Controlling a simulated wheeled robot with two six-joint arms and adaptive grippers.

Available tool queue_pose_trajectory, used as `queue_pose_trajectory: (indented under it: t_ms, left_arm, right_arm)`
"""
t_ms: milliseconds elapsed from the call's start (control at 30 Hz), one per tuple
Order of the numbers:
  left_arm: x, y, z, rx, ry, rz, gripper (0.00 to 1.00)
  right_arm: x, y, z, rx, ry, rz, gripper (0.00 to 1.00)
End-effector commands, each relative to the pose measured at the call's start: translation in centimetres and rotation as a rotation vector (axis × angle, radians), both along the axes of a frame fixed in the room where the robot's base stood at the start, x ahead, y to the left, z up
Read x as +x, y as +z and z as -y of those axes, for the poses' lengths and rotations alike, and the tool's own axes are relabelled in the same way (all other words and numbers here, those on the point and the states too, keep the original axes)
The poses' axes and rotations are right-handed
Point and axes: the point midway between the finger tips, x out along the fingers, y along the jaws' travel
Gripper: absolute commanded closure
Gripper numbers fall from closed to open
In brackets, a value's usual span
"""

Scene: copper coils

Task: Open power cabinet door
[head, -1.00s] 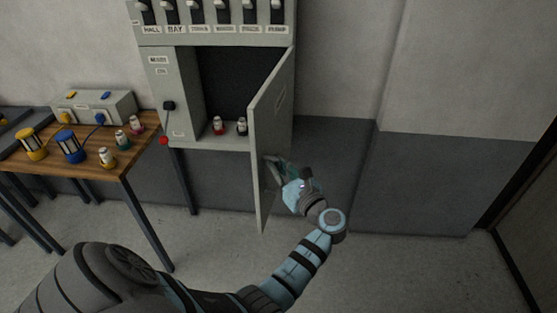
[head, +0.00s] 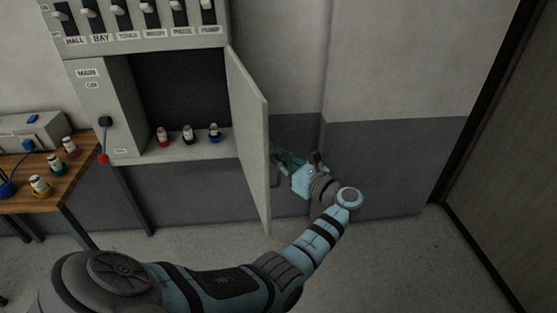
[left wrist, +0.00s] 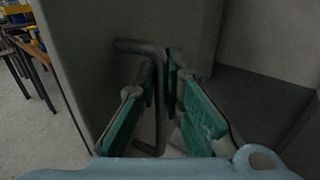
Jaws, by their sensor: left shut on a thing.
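The grey power cabinet (head: 190,148) is on the wall, and its door (head: 247,130) stands swung wide open on the right side. Inside are a dark back panel and several small coils, red, black and blue, on the bottom ledge. My left gripper (head: 285,165) is at the outer face of the door, partly hidden by it. In the left wrist view the gripper (left wrist: 168,88) has its green-padded fingers closed around the bar handle (left wrist: 158,100) of the door. My right gripper is not seen.
A wooden table (head: 62,190) with several coils and a grey box (head: 30,135) stands at the left. Breaker switches (head: 115,12) and a main lever (head: 105,122) are on the cabinet front. Floor to the right is clear, up to a dark-framed door (head: 515,170).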

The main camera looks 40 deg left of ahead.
Motion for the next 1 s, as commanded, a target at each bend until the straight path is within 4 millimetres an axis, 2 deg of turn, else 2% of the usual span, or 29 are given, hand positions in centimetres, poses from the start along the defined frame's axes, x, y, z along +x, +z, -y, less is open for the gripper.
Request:
queue_pose_trajectory:
  t_ms: [100,133,167,467,567,800,900,1000]
  left_arm:
    - [0.0,-0.1,0.1,-0.002,-0.002,-0.001,1.0]
    - [0.0,-0.1,0.1,-0.002,-0.002,-0.001,0.87]
    - [0.0,-0.1,0.1,-0.002,-0.002,-0.001,0.82]
    - [0.1,0.0,0.2,-0.001,-0.003,0.0,0.82]
    - [0.0,-0.1,1.3,-0.002,-0.003,0.0,0.82]
    - [-0.5,-0.1,6.3,-0.003,-0.004,-0.001,0.82]
    - [-0.6,-0.1,7.4,-0.002,-0.003,-0.001,0.82]
    - [-0.7,0.0,7.6,-0.001,-0.002,-0.001,0.82]
  right_arm:
    - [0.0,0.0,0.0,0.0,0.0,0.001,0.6]
    - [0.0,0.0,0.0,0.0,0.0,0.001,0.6]
    - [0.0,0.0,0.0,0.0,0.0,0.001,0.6]
    - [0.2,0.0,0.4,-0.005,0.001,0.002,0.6]
    - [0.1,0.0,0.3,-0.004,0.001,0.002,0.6]
    - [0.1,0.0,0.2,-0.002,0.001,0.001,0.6]
    - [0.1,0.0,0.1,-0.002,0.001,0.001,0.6]
    - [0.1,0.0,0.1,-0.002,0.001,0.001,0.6]
